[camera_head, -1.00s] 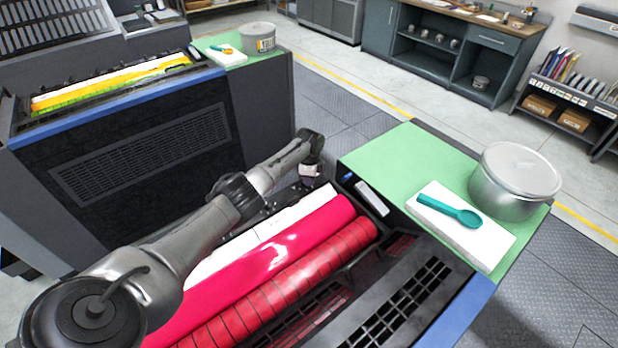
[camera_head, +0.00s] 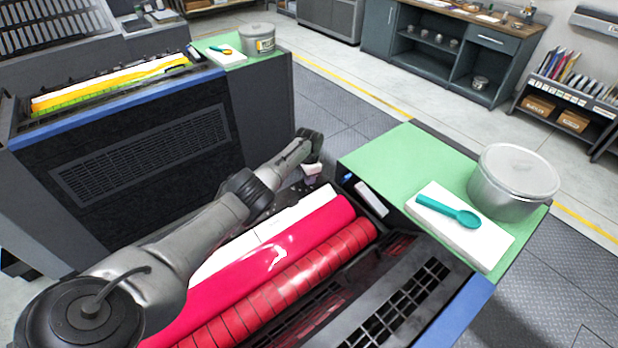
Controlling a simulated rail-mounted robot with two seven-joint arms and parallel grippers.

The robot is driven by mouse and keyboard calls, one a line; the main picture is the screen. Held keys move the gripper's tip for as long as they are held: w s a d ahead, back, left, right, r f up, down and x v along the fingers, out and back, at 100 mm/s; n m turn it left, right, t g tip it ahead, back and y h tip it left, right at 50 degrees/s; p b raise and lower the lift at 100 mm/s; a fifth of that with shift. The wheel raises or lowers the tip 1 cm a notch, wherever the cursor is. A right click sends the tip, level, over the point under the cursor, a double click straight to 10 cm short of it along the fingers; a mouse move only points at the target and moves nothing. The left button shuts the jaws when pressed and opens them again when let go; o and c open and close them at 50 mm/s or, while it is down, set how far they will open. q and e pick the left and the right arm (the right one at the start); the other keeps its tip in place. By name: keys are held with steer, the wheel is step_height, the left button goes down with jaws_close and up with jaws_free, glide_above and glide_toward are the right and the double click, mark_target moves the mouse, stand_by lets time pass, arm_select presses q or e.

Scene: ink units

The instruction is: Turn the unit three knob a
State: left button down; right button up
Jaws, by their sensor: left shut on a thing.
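The near ink unit shows a magenta ink roller (camera_head: 275,258) and a segmented red roller row (camera_head: 290,280). My left arm reaches along its far side, and my left gripper (camera_head: 314,172) is at the far right end of that side, low beside the unit. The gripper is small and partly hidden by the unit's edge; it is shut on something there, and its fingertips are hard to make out. Knob a cannot be told apart clearly at this size. My right gripper is not in view.
A green mat (camera_head: 392,160) holds a lidded metal pot (camera_head: 512,185) and a teal spoon (camera_head: 447,211) on a white pad (camera_head: 470,238). Another unit with yellow ink (camera_head: 110,85) stands behind left. Floor lies open beyond the mat.

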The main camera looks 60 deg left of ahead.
arm_select(q)
steer(key=shift+r, duration=0.1)
stand_by(0.3)
steer(key=c, duration=1.2)
jaws_free()
steer(key=shift+r, duration=0.2)
step_height(320, 180, up, 6)
steer(key=shift+f+p, duration=0.2)
steer(key=shift+p, duration=0.95)
steer(key=shift+r, duration=3.85)
